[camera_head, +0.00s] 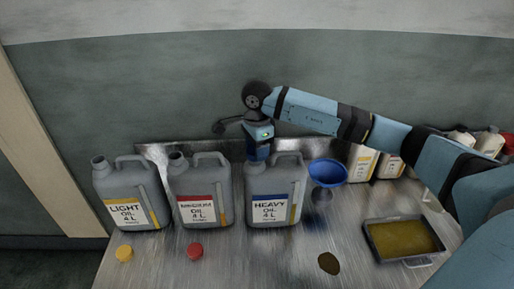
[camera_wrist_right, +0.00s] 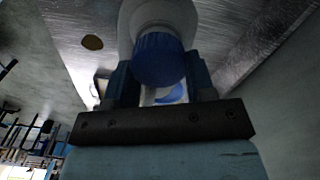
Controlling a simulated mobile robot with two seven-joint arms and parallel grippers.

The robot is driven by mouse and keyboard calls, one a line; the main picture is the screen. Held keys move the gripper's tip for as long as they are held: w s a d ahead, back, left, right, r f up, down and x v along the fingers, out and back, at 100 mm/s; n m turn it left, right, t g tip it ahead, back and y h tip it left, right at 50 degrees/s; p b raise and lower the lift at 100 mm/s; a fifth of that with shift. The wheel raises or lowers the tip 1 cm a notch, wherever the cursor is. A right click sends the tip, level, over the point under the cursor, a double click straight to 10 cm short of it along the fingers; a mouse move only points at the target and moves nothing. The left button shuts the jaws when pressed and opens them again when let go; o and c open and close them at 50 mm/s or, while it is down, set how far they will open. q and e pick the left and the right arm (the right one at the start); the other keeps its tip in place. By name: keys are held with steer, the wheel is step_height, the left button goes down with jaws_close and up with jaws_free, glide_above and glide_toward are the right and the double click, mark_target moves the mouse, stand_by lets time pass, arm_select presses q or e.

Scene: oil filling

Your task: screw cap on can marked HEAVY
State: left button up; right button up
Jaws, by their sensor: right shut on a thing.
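The grey can marked HEAVY (camera_head: 275,190) stands upright on the metal table, the rightmost of the three large cans in the head view, with a blue and white label. My right gripper (camera_head: 258,152) points down over its neck, which it hides in the head view. In the right wrist view, a blue cap (camera_wrist_right: 159,60) lies between the two fingers of my right gripper (camera_wrist_right: 160,82), which is shut on it. The cap is in line with the can's neck; I cannot tell if it is threaded on. My left gripper is not in view.
The LIGHT can (camera_head: 127,195) and a red-labelled can (camera_head: 198,192) stand to the left, with a yellow cap (camera_head: 124,253) and a red cap (camera_head: 195,251) in front. A blue funnel (camera_head: 327,173) stands close right. A brown spill (camera_head: 329,264) and an oil tray (camera_head: 405,240) lie further right.

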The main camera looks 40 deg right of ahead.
steer(key=shift+f+b, duration=0.45)
steer(key=shift+f, duration=0.05)
steer(key=o, duration=1)
steer(key=shift+r, duration=0.1)
